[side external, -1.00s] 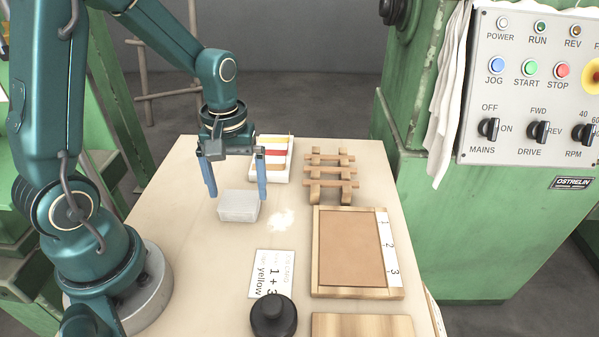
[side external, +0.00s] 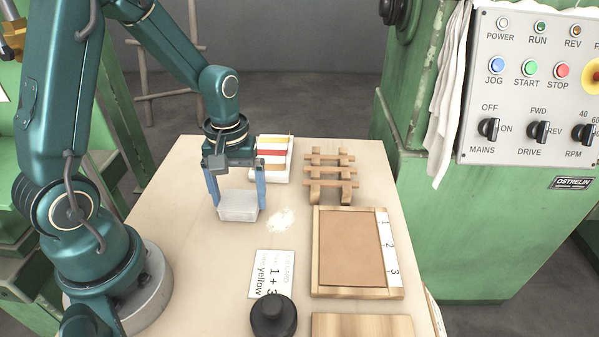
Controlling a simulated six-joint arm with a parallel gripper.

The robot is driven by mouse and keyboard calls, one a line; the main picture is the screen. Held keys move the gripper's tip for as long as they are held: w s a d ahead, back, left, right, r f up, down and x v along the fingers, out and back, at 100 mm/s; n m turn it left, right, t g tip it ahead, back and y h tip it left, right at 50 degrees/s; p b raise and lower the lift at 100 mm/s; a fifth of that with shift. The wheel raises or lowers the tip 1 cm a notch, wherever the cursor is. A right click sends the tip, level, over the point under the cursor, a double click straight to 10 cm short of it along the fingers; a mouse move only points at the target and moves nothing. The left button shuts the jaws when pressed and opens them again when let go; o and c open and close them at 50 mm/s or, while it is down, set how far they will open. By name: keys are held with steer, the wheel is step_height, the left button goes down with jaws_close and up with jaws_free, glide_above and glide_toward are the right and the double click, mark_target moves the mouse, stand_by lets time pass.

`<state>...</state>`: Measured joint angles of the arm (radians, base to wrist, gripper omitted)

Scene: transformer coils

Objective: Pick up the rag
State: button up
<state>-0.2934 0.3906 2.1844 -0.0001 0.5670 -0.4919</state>
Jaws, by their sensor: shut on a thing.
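The rag (side external: 238,209) is a pale grey, folded, block-shaped pad on the left-middle part of the wooden table (side external: 185,235). My gripper (side external: 238,198) points down over it, with one blue finger at its left end and one at its right end. The fingers are shut on the rag. It appears to still rest on the table top, and I see no clear gap under it.
White powder (side external: 281,220) lies just right of the rag. A tray with coloured strips (side external: 274,158) stands behind, a wooden rack (side external: 330,178) to the right, and a framed board (side external: 350,250) nearer. A card (side external: 272,273) and a black round knob (side external: 273,317) are in front.

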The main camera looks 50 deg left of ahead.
mark_target(239, 199)
steer(key=shift+r, duration=0.45)
step_height(239, 199, up, 4)
steer(key=shift+f, duration=0.25)
steer(key=s+a+r, duration=0.6)
steer(key=s+a, duration=0.1)
steer(key=a, duration=0.2)
steer(key=shift+a+r, duration=0.15)
steer(key=shift+r, duration=0.15)
